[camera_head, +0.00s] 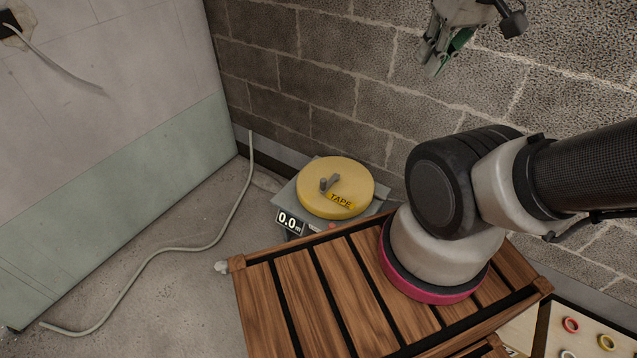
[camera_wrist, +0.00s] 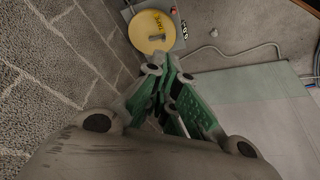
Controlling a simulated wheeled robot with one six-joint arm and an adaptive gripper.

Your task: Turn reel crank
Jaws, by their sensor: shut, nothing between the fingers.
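A yellow reel (camera_head: 352,182) marked TAPE lies on a grey stand (camera_head: 285,198) beside the block wall. A small dark crank (camera_head: 328,184) with an upright knob sits on its top. A display (camera_head: 289,222) on the stand's front reads 0.0 m. My gripper (camera_head: 433,66) is high at the top of the head view, up and to the right of the reel and apart from it. In the wrist view, my gripper (camera_wrist: 166,64), with green finger pads, is shut and empty. The reel (camera_wrist: 145,40) shows beyond the fingertips there, partly hidden by them.
A slatted wooden surface (camera_head: 310,300) lies in front of the stand, with my arm above it. The block wall (camera_head: 330,70) rises close behind the reel. A pale cable (camera_head: 170,248) runs over the floor at left. Coloured tape rolls (camera_head: 570,325) lie at lower right.

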